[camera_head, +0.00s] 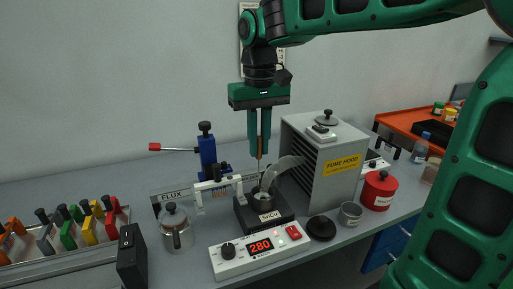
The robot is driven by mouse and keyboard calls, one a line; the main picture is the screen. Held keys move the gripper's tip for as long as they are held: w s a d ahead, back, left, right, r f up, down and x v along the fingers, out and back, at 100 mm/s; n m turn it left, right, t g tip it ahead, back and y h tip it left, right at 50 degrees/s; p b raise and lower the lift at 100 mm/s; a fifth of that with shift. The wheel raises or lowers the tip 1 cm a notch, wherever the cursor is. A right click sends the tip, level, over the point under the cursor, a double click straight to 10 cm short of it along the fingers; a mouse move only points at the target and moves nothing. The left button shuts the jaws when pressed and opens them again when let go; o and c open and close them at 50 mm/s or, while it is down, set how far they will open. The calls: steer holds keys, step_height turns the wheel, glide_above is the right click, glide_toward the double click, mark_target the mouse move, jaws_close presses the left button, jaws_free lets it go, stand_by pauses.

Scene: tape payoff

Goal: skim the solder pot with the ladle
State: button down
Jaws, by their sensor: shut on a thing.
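My gripper (259,152) points straight down above the bench and is shut on the brown handle of the ladle (259,146). The ladle hangs upright, its thin shaft running down towards the solder pot. The solder pot (264,205) is a small round pot on a dark block labelled SnCu. The ladle's lower end is at or in the pot's mouth. I cannot tell whether it touches the solder, and the solder surface is too small to make out.
A clear curved shield (286,168) stands close right of the ladle, beside the grey fume hood (325,165). A white controller (260,249) reading 280 lies in front. A lidded metal jar (176,232), a black disc (321,228), a grey cup (350,213) and a red canister (379,190) stand nearby.

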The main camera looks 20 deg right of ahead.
steer(key=shift+r, duration=2.3)
steer(key=shift+s, duration=0.1)
